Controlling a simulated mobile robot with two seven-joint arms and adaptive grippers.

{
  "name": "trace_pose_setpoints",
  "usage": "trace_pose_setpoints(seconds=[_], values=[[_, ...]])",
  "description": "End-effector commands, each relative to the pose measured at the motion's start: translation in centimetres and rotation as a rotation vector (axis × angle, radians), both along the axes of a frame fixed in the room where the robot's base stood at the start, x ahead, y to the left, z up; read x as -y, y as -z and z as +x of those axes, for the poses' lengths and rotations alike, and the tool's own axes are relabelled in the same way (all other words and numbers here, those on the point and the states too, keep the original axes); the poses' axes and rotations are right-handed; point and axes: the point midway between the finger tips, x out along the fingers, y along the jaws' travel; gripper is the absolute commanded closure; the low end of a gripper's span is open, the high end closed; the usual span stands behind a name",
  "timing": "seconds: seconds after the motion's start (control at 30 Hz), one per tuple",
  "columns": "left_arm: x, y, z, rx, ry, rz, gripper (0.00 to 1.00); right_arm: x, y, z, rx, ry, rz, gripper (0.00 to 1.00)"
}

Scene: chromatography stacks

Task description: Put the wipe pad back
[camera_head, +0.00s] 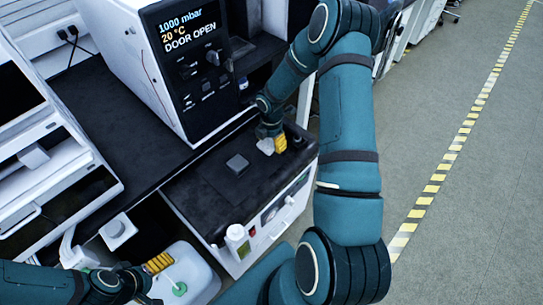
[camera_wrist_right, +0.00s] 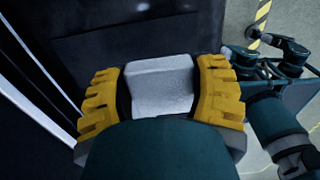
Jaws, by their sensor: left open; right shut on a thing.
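The wipe pad (camera_wrist_right: 160,88) is a pale, whitish block between the two yellow fingers of my right gripper (camera_wrist_right: 162,92) in the right wrist view. In the head view the right gripper (camera_head: 274,146) is shut on the pad (camera_head: 265,146), over the back right part of a black-topped unit (camera_head: 206,208). I cannot tell whether the pad touches the top. My left gripper (camera_head: 158,263) is open at the bottom left, beside a white container with a green cap (camera_head: 197,268). Its fingertips are partly unclear.
A white bottle (camera_head: 237,240) stands at the unit's front edge. A cabinet with a display reading DOOR OPEN (camera_head: 185,75) rises behind. Open floor (camera_head: 460,220) lies to the right.

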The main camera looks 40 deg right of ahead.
Motion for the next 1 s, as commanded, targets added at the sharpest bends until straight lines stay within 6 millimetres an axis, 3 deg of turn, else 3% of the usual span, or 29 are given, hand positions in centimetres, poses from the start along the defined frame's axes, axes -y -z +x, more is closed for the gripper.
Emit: trace_pose_setpoints(seconds=[0.1, 0.37, 0.57, 0.97, 1.0], values=[[0.0, 0.6, -0.1, -0.003, 0.002, 0.000, 0.07, 0.0, 2.2, 0.0, -0.001, -0.002, 0.000, 0.72], [0.0, 0.9, -0.3, -0.006, 0.004, -0.002, 0.07, 0.0, 4.1, 0.0, 0.000, 0.000, 0.000, 0.72], [0.1, 1.4, -0.4, -0.010, 0.008, -0.002, 0.07, -0.1, 6.8, 0.0, -0.001, -0.001, 0.000, 0.72], [0.1, 1.6, -0.5, -0.011, 0.008, -0.002, 0.07, 0.0, 7.3, 0.1, 0.001, 0.000, -0.001, 0.72], [0.1, 1.7, -0.5, -0.011, 0.009, -0.002, 0.07, 0.0, 7.4, 0.1, 0.001, 0.000, -0.001, 0.32]])
